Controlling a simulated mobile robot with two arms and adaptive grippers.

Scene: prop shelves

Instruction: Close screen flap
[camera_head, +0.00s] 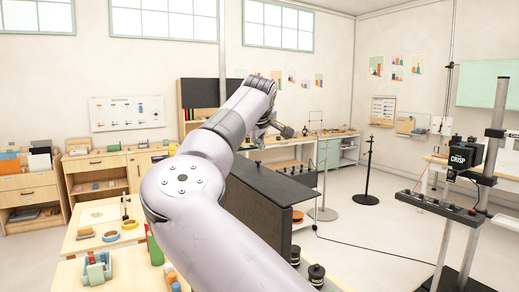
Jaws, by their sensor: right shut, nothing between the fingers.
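My right arm reaches up from the bottom across the middle of the view. My right gripper (277,129) is at its far end, small and partly hidden by the wrist, above the far part of the panel. It is shut and empty; whether it touches the panel is unclear. My left gripper is not in view.
Black round weights (316,274) sit right of the panel.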

